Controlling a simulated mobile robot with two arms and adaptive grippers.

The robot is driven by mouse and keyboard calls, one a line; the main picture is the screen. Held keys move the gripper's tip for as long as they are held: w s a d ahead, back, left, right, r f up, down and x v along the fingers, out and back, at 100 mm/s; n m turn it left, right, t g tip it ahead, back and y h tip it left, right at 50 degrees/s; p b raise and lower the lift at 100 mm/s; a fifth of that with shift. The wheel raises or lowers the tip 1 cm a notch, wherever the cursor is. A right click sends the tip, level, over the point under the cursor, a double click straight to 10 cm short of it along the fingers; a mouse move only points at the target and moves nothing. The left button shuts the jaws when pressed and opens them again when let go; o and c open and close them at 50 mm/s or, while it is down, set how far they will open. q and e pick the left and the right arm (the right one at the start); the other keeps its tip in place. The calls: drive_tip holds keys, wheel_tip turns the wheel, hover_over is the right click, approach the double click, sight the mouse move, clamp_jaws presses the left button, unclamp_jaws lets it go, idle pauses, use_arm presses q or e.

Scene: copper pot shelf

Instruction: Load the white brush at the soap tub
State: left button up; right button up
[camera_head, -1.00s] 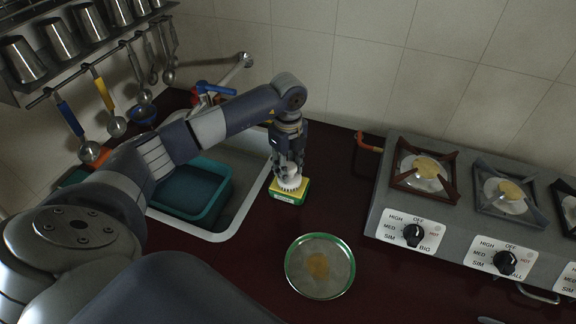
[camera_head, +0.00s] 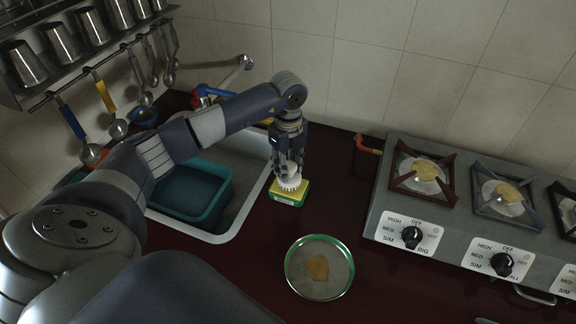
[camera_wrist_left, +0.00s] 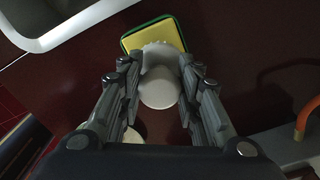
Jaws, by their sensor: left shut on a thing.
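The white brush (camera_head: 290,177) is upright in my left gripper (camera_head: 290,165), just above or on the soap tub (camera_head: 289,197). The tub is a small yellow-topped green box on the dark red counter, right of the sink. In the left wrist view the white brush (camera_wrist_left: 158,88) sits between the two fingers of my left gripper (camera_wrist_left: 158,95), with its scalloped bristle end over the edge of the yellow soap tub (camera_wrist_left: 152,34). I cannot tell whether the bristles touch the yellow surface. My right gripper is not in view.
A green-rimmed plate (camera_head: 319,267) with a yellowish-brown stain lies on the counter in front. A grey stove (camera_head: 455,215) with knobs stands at right. The sink (camera_head: 243,205) with a teal basin (camera_head: 190,194) is at left. Ladles and metal cups hang or stand upper left.

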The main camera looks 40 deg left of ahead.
sight(289, 164)
use_arm(q)
drive_tip(key=shift+r+p, duration=1.75)
drive_tip(key=shift+r, duration=1.05)
drive_tip(key=shift+d, duration=0.1)
